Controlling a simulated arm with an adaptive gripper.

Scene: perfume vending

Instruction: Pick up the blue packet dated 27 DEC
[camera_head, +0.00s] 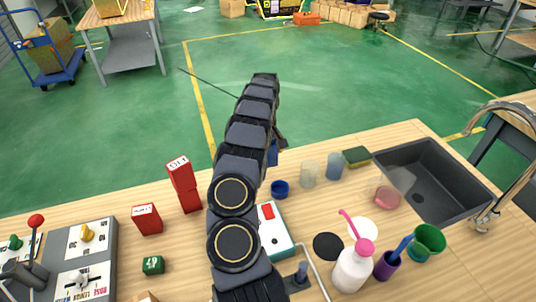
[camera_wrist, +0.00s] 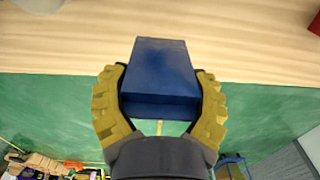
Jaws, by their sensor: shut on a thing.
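A plain blue packet (camera_wrist: 163,68) shows in the wrist view between the two yellow fingers of my gripper (camera_wrist: 160,104). The fingers are shut on its two sides. No date or print can be read on the faces in view. In the head view a small part of the blue packet (camera_head: 272,153) shows beside my arm, by the table's far edge; the rest is hidden behind the arm. I cannot tell from these views whether the packet touches the table.
Red boxes (camera_head: 148,219) stand on the wooden table left of my arm, some stacked (camera_head: 184,186). A blue cup (camera_head: 280,189), two tumblers (camera_head: 309,174), a white pump bottle (camera_head: 351,268) and a sink (camera_head: 432,180) are on the right. A lever panel (camera_head: 74,262) sits at front left.

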